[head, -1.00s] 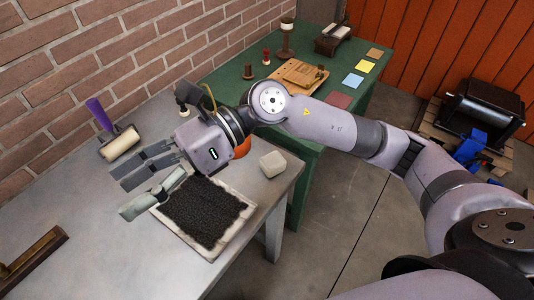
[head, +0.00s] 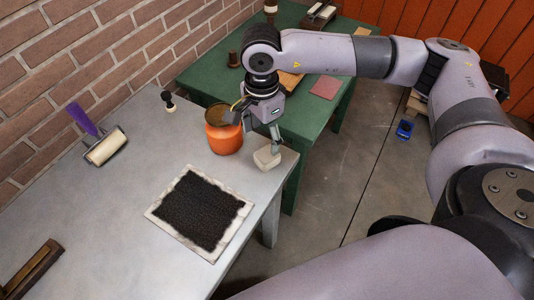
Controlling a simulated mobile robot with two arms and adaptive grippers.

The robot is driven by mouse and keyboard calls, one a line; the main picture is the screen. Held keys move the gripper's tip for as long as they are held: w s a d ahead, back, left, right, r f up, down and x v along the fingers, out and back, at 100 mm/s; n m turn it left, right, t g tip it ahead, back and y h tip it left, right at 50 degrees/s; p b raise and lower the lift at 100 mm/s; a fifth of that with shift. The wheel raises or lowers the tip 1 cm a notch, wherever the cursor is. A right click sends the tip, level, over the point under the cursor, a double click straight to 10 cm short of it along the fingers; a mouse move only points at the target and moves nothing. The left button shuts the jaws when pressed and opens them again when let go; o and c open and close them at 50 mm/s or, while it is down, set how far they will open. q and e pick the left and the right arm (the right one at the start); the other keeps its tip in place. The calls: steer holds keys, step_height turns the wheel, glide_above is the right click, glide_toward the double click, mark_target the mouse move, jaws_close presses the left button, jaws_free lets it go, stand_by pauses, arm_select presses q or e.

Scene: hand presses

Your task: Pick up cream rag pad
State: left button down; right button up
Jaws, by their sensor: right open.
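The cream rag pad (head: 266,160) is a small pale block on the grey table (head: 110,205), near its right edge. My right gripper (head: 273,146) is right above the pad, pointing down, with its fingertips at the pad's top. The jaws are open. The fingers partly hide the pad, and I cannot tell whether they touch it. My left gripper is not in view.
An orange pot (head: 224,138) stands close to the left of the gripper. A black inked slab (head: 201,209) lies in front, and a purple-handled roller (head: 103,143) lies at left. A green table (head: 190,82) stands behind. The middle left is bare.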

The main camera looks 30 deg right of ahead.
mark_target(265, 155)
step_height(265, 155, down, 4)
steer(key=shift+f+p, duration=0.1)
steer(key=shift+p, duration=0.25)
steer(key=f, duration=0.1)
steer(key=f+p, duration=0.2)
steer(key=f, duration=0.1)
steer(key=shift+d, duration=0.3)
steer(key=shift+w+f, duration=0.1)
steer(key=shift+f, duration=0.55)
steer(key=shift+c, duration=0.6)
steer(key=c, duration=1.2)
steer(key=shift+r, duration=0.15)
